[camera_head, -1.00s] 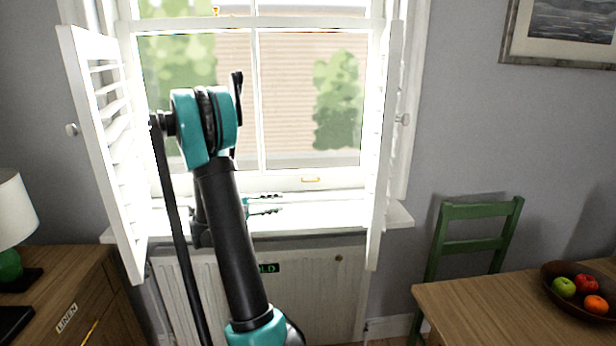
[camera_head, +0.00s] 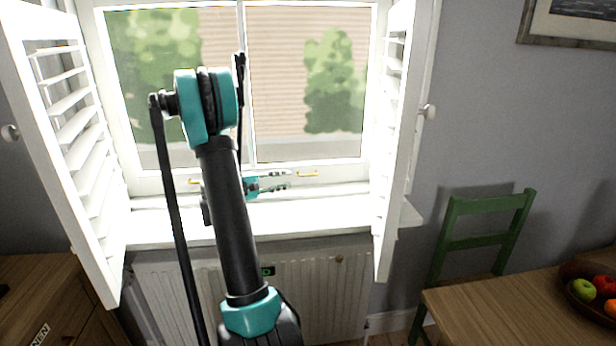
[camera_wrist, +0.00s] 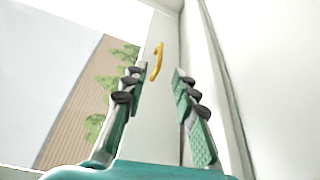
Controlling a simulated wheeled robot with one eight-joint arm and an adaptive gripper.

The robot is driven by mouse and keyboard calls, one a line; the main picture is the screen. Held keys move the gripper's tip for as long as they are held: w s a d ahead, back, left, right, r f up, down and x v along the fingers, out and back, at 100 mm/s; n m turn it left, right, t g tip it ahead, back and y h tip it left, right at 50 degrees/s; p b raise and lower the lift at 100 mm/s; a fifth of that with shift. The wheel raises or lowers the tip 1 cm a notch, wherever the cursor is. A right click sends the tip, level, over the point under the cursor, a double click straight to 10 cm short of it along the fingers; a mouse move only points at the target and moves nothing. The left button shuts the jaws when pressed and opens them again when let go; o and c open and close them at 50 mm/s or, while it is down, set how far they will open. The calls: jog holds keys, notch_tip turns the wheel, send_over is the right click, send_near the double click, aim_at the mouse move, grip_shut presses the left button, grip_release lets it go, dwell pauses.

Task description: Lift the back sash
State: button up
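The window's lower sash (camera_head: 340,165) is a white frame around glass, with its bottom rail just above the sill. Two brass handles sit on that rail, one on the right (camera_head: 307,174) and one on the left (camera_head: 195,181). I cannot tell which sash counts as the back one. My gripper (camera_head: 289,180) is open and empty, pointing right, just left of the right handle and about level with it. In the wrist view, one brass handle (camera_wrist: 156,62) shows just past and between the parted fingertips (camera_wrist: 160,76), with no clear contact. My arm hides part of the window's middle.
Louvred shutters stand open at the left (camera_head: 75,150) and right (camera_head: 397,130). The white sill (camera_head: 330,216) is clear, with a radiator (camera_head: 320,290) below. A green chair (camera_head: 480,240), a table (camera_head: 510,310) with a fruit bowl, and a wooden cabinet (camera_head: 50,290) stand nearby.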

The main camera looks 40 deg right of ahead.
jog(key=x, duration=1)
jog(key=shift+s+d, duration=0.1)
jog(key=shift+d, duration=0.2)
grip_shut()
